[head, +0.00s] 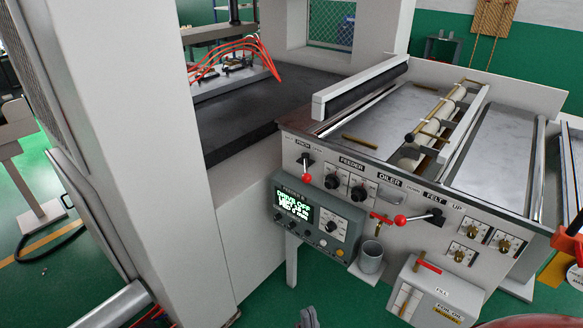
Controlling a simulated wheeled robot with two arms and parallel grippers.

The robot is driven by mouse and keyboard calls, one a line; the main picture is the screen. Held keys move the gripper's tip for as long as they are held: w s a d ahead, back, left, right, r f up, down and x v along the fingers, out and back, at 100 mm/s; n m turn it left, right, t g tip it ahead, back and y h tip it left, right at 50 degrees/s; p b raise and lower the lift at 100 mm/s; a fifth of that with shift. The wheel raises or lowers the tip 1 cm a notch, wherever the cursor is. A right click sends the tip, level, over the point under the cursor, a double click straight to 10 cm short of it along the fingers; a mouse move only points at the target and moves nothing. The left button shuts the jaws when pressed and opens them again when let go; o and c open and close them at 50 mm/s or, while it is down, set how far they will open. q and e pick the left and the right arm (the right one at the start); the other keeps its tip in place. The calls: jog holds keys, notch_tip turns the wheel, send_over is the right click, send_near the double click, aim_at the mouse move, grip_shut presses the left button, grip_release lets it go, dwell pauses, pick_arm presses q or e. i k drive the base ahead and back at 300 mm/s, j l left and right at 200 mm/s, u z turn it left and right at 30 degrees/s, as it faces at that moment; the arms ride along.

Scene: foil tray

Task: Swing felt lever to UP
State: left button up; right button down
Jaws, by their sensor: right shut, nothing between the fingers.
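The felt lever has a red ball knob (400,220) on a light rod that runs left from a dark hub (436,216) on the front panel. The lever lies nearly level, with its knob to the left of the hub. The labels FELT and UP (457,207) are printed above and to the right of the hub. The tip of my right gripper (308,319) shows at the bottom edge, shut and empty, well below and left of the lever and apart from it. Most of this gripper is cut off by the frame. My left gripper is not in view.
A second red-knobbed lever (308,178) sits at the panel's left. A control box with a green display (295,207) juts out below it. A grey cup (371,258) and a foil-oil box (436,290) stand below the felt lever. Green floor lies in front.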

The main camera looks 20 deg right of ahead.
aim_at(435, 214)
jog(key=z, duration=1.45)
